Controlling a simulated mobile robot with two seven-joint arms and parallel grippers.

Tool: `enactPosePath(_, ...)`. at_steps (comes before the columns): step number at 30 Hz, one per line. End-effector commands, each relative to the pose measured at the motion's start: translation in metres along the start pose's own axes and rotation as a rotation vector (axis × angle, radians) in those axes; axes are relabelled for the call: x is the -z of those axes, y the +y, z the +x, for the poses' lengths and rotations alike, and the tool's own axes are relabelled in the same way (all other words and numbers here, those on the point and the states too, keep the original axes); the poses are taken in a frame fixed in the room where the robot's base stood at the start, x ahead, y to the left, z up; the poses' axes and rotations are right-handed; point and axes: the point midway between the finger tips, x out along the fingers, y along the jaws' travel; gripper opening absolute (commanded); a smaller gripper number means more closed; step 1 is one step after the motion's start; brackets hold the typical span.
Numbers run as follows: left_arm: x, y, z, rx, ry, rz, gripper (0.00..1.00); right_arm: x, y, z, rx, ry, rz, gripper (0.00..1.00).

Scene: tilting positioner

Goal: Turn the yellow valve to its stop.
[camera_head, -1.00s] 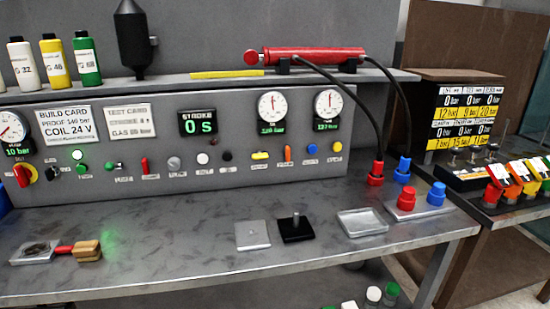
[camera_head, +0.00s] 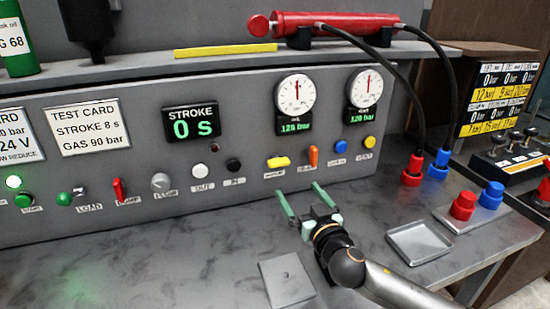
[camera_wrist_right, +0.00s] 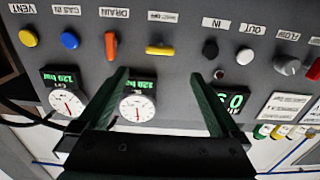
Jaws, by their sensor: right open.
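The yellow valve (camera_head: 278,162) is a short bar handle on the grey panel, below the left of two gauges. It lies nearly level and also shows in the right wrist view (camera_wrist_right: 159,50), between and beyond the fingertips. My right gripper (camera_head: 298,189) is open, with two green fingers pointing at the panel. In the head view its fingertips are just below the valve, apart from it, with nothing between them. In the right wrist view the gripper (camera_wrist_right: 160,73) is centred on the valve. My left gripper is not in view.
An orange handle (camera_head: 313,156), a blue button (camera_head: 341,147) and a yellow round button (camera_head: 369,142) sit right of the valve. A black button (camera_head: 233,165) is left. The stroke display (camera_head: 192,122) reads 0 s. A metal plate (camera_head: 286,279) and tray (camera_head: 419,243) lie on the bench.

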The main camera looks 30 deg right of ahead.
Motion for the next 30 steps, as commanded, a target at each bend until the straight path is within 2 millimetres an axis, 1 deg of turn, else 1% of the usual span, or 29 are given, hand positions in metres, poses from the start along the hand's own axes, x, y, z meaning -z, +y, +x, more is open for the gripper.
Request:
enactPosePath(4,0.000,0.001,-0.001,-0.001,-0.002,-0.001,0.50,0.003,0.000,0.006,-0.002,0.008,0.002,1.00)
enactPosePath(8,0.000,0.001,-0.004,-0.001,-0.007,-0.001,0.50,0.005,0.001,0.021,-0.002,0.009,0.002,1.00)
enactPosePath(21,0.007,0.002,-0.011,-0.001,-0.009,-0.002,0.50,0.004,0.001,0.090,-0.003,0.007,0.002,1.00)
enactPosePath(27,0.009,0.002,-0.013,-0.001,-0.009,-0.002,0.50,0.004,0.001,0.114,-0.002,0.007,0.001,1.00)
enactPosePath(30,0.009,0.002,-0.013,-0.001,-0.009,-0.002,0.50,0.003,0.001,0.120,-0.002,0.006,0.002,1.00)
